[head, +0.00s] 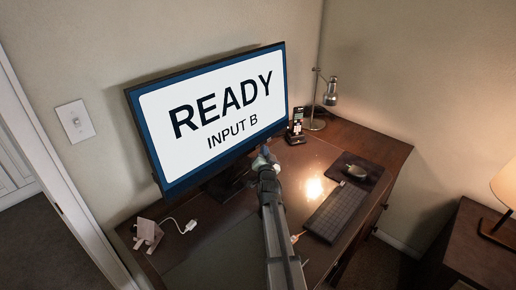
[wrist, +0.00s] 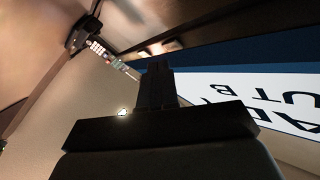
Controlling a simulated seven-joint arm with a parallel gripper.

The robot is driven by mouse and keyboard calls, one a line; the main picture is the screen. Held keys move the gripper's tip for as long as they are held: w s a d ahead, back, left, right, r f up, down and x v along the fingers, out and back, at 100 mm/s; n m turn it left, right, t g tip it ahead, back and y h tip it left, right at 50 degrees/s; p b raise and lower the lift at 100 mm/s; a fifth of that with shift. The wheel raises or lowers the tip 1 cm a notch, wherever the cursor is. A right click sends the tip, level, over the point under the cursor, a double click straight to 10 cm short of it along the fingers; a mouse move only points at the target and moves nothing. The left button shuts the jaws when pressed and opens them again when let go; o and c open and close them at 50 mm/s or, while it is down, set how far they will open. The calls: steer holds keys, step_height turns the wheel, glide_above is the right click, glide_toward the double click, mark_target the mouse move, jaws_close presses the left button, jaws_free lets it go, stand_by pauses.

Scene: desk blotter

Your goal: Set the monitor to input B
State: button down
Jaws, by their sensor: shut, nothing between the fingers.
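The monitor (head: 215,118) stands on the desk in the head view, its screen lit and reading "READY" and "INPUT B". My gripper (head: 264,158) is at the lower edge of the monitor, right of its middle. The arm reaches up to it from the bottom of the head view. In the wrist view my gripper (wrist: 155,85) is shut with nothing in it, and part of the screen (wrist: 260,90) shows upside down to its right. I cannot tell whether the fingertips touch the monitor.
A phone on a cradle (head: 295,128) and a metal lamp (head: 320,105) stand right of the monitor. A keyboard (head: 336,212) and a mouse (head: 356,170) lie at the right. A small pink stand (head: 148,234) and a white plug (head: 190,226) lie at the left.

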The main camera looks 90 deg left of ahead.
steer(key=w+d, duration=0.3)
steer(key=shift+w+d+r, duration=0.25)
steer(key=shift+w+r, duration=0.05)
steer(key=shift+r, duration=0.05)
stand_by(0.7)
